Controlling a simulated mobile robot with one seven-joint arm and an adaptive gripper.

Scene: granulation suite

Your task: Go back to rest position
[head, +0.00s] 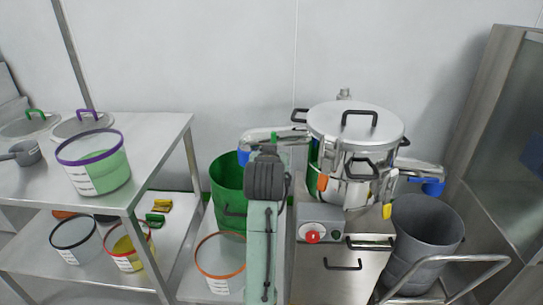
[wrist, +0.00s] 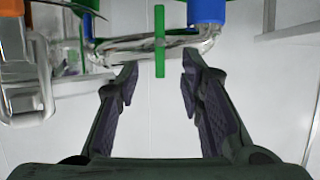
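My gripper (wrist: 160,82) is open in the wrist view, with clear gaps between its two dark fingers. A thin green part (wrist: 160,42) on a shiny metal pipe (wrist: 120,52) appears just beyond and between the fingertips; neither finger visibly touches it. In the head view my arm rises in front of the machine, and its dark end (head: 266,178) is just below the pipe (head: 270,134) on the left side of the steel vessel (head: 345,150). The fingers are hidden there. The green part also shows in the head view (head: 274,138).
A green bin (head: 229,190) stands left of my arm, with an orange-rimmed bucket (head: 221,258) below. A steel shelf table (head: 150,135) with buckets is at the left. A grey bin (head: 425,235) sits on a metal trolley (head: 480,270) at the right. Blue-ended fittings (wrist: 205,12) are near the fingertips.

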